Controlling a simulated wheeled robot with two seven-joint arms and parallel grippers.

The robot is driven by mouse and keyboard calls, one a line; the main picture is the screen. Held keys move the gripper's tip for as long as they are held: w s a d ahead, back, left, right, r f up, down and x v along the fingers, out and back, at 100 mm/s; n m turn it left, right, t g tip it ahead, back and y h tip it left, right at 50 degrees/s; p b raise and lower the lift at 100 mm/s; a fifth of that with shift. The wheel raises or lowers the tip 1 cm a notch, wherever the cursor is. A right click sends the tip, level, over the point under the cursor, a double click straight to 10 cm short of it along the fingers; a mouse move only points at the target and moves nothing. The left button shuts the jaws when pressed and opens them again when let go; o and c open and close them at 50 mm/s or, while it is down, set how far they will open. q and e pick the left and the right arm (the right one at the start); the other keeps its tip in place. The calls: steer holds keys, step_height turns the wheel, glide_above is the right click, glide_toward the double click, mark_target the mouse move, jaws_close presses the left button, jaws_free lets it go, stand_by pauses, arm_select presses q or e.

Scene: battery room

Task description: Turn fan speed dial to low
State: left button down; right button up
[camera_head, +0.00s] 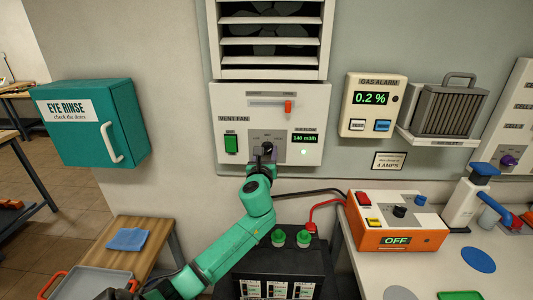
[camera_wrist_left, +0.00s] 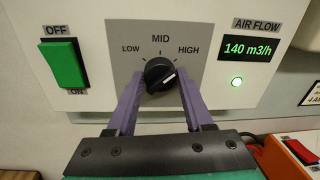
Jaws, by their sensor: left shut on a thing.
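The vent fan panel (camera_head: 225,100) is on the wall in the middle of the head view. Its fan speed dial (camera_wrist_left: 160,73) is a black round knob below the labels LOW, MID and HIGH. A white mark on the knob shows on its right side. My left gripper (camera_wrist_left: 159,84) has its purple fingers on either side of the knob and is shut on it. In the head view, my left gripper (camera_head: 264,153) largely hides the dial. The air flow display (camera_wrist_left: 248,48) reads 140 m3/h. My right gripper is not in view.
A green on/off switch (camera_wrist_left: 64,63) is left of the dial, and a lit green lamp (camera_wrist_left: 237,82) is to its right. An orange box (camera_head: 395,238) reading OFF and a black box (camera_head: 280,262) with green knobs stand below.

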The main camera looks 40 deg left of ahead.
arm_select(q)
steer(key=n+b, duration=0.1)
steer(key=n, duration=0.1)
steer(key=n+b, duration=0.1)
steer(key=n, duration=0.2)
steer(key=shift+f+n, duration=0.2)
steer(key=shift+n, duration=0.1)
steer(key=n+b, duration=0.2)
steer(key=n, duration=0.2)
steer(key=shift+n+y+b, duration=0.4)
steer(key=n+b, duration=0.3)
steer(key=n, duration=0.2)
steer(key=shift+d+f+n, duration=0.1)
steer(key=shift+f+n, duration=0.05)
steer(key=shift+n, duration=0.25)
steer(key=shift+w+n+y+b, duration=0.1)
steer(key=shift+n+y+b, duration=0.6)
steer(key=shift+n, duration=1.4)
steer(key=shift+c, duration=1.6)
jaws_free()
